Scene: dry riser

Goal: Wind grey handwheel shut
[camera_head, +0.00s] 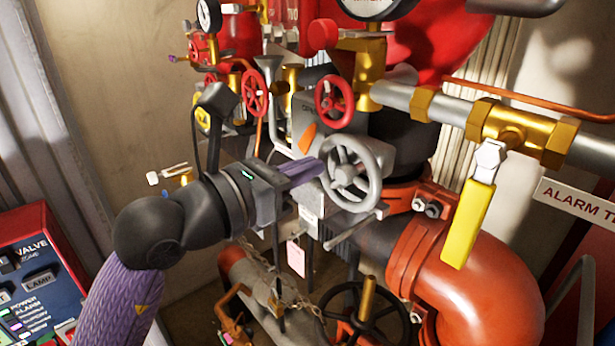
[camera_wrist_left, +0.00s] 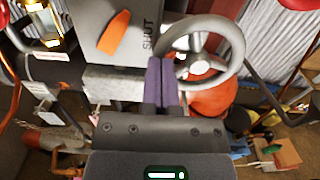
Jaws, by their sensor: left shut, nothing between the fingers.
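The grey handwheel (camera_head: 352,174) is mounted on a grey box in the middle of the head view, its face turned toward me. My left gripper (camera_head: 318,168) comes in from the left with its purple fingers shut and empty, the tips at the wheel's left rim. In the left wrist view the shut fingers (camera_wrist_left: 162,68) overlap the left part of the grey handwheel (camera_wrist_left: 232,40). Whether they touch the rim I cannot tell. An orange pointer (camera_wrist_left: 115,32) sits on the grey box beside the word SHUT. The right gripper is not in view.
A red handwheel (camera_head: 334,102) is just above the grey one. A yellow lever (camera_head: 468,222) hangs at the right, above a large orange-red pipe (camera_head: 490,285). A black handwheel (camera_head: 388,318) is below. A red-edged control panel (camera_head: 38,275) stands at the lower left.

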